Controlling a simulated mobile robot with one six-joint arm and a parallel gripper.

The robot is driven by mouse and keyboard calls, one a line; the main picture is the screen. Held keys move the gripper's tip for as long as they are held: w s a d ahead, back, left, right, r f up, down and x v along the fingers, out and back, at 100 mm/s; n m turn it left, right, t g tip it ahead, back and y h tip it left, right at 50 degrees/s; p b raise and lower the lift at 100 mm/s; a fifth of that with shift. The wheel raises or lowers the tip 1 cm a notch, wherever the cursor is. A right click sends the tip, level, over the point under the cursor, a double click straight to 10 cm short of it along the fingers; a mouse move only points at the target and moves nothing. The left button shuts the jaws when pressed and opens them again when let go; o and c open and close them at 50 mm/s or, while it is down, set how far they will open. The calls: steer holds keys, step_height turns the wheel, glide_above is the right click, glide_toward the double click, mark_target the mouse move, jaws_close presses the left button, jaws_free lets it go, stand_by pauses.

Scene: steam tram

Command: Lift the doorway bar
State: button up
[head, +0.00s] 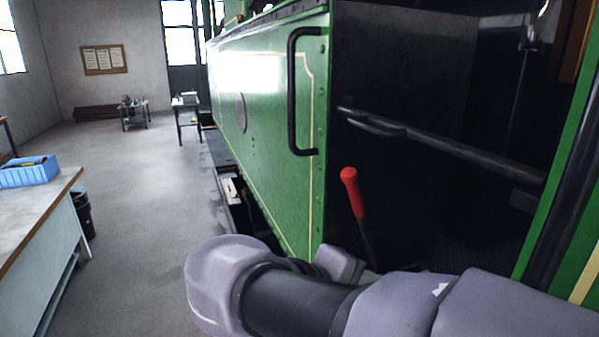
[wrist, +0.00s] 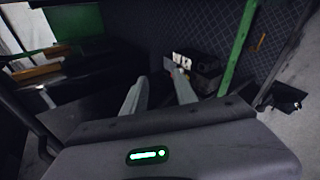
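The doorway bar (head: 450,148) is a dark metal bar across the doorway of the green steam tram, in the head view. It slopes down to the right, from near the green side panel to the right doorpost. A short lever-like piece lies along its left end. My gripper (wrist: 160,84) is open in the wrist view, its two pale fingers apart with nothing seen between them. In the head view my arm crosses the lower right, below the bar, and hides the fingers. I cannot make out the bar for certain in the wrist view.
A red-handled lever (head: 352,192) stands just above my wrist, left of the doorway's middle. A black handrail (head: 292,90) is fixed on the green panel (head: 260,130). A workbench (head: 40,205) with a blue bin (head: 28,172) stands left. The floor between is clear.

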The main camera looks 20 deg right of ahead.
steer(key=w+a+r+n+t+h+p, duration=0.1)
steer(key=w+r+h, duration=0.25)
steer(key=r, duration=0.25)
steer(key=w+a+r+n+t+h+p, duration=0.1)
steer(key=w+r+h+p, duration=0.1)
steer(key=w+r, duration=0.3)
steer(key=t+h, duration=0.2)
steer(key=t, duration=0.1)
glide_toward(363, 127)
steer(key=x, duration=1.1)
steer(key=shift+a, duration=0.1)
jaws_close()
